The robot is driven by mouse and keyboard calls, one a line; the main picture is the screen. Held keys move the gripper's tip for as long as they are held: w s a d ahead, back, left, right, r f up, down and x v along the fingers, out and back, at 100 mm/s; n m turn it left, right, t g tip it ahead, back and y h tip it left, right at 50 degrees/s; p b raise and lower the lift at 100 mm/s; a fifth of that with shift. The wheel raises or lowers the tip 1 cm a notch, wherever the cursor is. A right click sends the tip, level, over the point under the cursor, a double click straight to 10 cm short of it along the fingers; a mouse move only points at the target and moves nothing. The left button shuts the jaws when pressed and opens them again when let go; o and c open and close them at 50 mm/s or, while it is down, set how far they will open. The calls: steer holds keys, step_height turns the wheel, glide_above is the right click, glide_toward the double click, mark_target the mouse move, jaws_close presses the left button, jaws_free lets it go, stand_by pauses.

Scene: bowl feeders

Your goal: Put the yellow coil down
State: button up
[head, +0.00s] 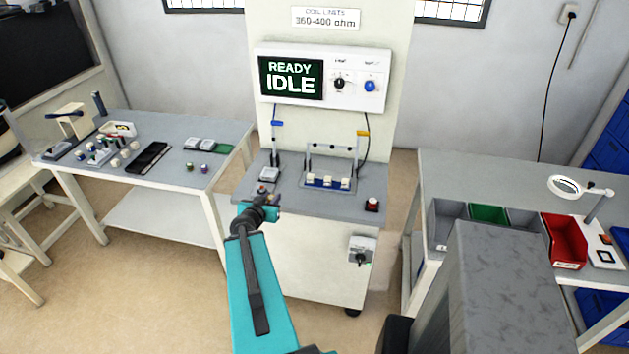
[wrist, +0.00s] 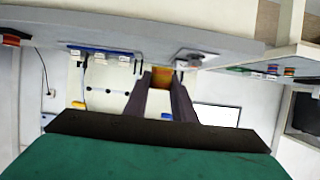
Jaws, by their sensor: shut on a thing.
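My gripper (head: 267,204) is at the front left edge of the test station's grey top (head: 362,203). In the wrist view, which is upside down, my gripper (wrist: 162,84) is shut on a small orange-yellow coil (wrist: 162,77) between its dark fingers. The coil is close to the front edge of the top. Whether it touches the top cannot be told. In the head view, my wrist and fingers mostly hide it.
The display (head: 290,78) reads READY IDLE. A left table (head: 180,131) holds small parts and a dark tray (head: 148,158). Grey, green and red bins (head: 564,240) stand right.

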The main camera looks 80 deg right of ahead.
steer(key=shift+d+f+b, duration=0.25)
steer(key=shift+d+b, duration=0.05)
steer(key=shift+b, duration=0.65)
steer(key=shift+d+b, duration=0.15)
steer(key=shift+b, duration=0.25)
steer(key=shift+d+b, duration=0.25)
steer(key=shift+b, duration=0.4)
steer(key=d+b, duration=0.1)
steer(key=b, duration=0.3)
steer(key=shift+s+d+f+b, duration=0.1)
steer(key=shift+d+b, duration=0.1)
steer(key=shift+b, duration=0.2)
steer(key=d+b, duration=0.2)
steer(key=b, duration=0.3)
steer(key=shift+d, duration=0.15)
steer(key=shift+d+b, duration=0.2)
steer(key=shift+b, duration=0.3)
steer(key=shift+d+p, duration=0.35)
steer(key=shift+s+d+f+p, duration=0.15)
steer(key=shift+d+p, duration=0.3)
steer(key=shift+d, duration=1.05)
steer(key=shift+s+d+f+p, duration=0.1)
steer(key=shift+d+p, duration=0.4)
steer(key=shift+d, duration=1)
steer(key=shift+s+d+f+p, duration=0.15)
steer(key=shift+d+p, duration=0.3)
steer(key=shift+d, duration=1.05)
steer(key=shift+w, duration=0.1)
